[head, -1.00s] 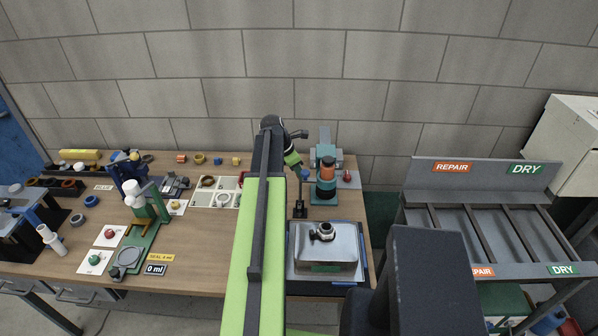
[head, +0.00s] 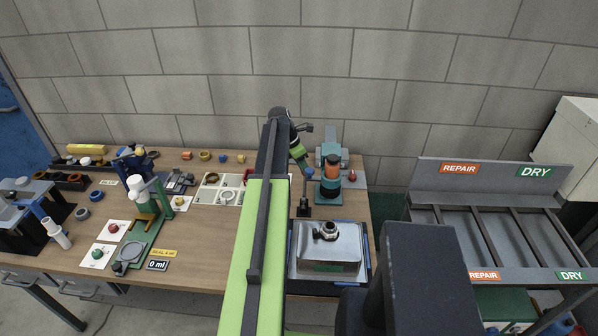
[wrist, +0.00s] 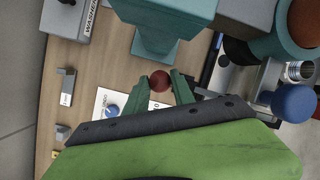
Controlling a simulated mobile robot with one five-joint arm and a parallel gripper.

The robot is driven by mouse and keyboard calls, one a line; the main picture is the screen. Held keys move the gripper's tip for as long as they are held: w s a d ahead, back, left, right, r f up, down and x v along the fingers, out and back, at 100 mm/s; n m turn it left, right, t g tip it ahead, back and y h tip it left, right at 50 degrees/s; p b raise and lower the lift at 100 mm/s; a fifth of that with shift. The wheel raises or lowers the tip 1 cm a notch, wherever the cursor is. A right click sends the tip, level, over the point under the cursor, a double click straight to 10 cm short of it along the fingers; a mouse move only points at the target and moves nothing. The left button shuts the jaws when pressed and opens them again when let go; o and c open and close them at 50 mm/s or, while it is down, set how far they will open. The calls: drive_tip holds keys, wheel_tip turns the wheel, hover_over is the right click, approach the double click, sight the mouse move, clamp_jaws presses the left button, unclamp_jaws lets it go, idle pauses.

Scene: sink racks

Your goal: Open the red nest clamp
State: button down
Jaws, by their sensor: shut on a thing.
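A small dark red ball knob (wrist: 160,81) sits in the middle of the wrist view, between the two dark green fingers of my gripper (wrist: 161,85). The fingers are shut on it. The rest of the clamp is not clear to me, as the gripper body hides what lies below. In the head view my wrist (head: 297,148) hangs beyond the end of my long arm, tilted down to the right, beside a teal fixture (head: 330,158). The fingertips are too small there to read.
A blue ball (wrist: 293,103) and a teal cylinder with a rust-coloured top (wrist: 302,25) stand close at right. A card with a blue button (wrist: 111,111) lies at left. A metal tank (head: 328,250) stands at the bench front. The repair and dry rack (head: 490,180) is at right.

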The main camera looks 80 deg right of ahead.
drive_tip(key=shift+w+d+f+b, duration=0.15)
drive_tip(key=shift+d+f+b, duration=0.4)
drive_tip(key=shift+d+f, duration=0.25)
drive_tip(key=shift+d, duration=0.1)
drive_tip(key=c, duration=1.4)
unclamp_jaws()
drive_tip(key=o, duration=0.3)
drive_tip(key=shift+d+f, duration=0.25)
drive_tip(key=shift+d, duration=0.05)
drive_tip(key=shift+o, duration=0.2)
drive_tip(key=p+v, duration=1.6)
drive_tip(key=v, duration=0.1)
drive_tip(key=shift+a+r+p, duration=0.3)
drive_tip(key=shift+a+r, duration=0.05)
drive_tip(key=shift+w, duration=0.1)
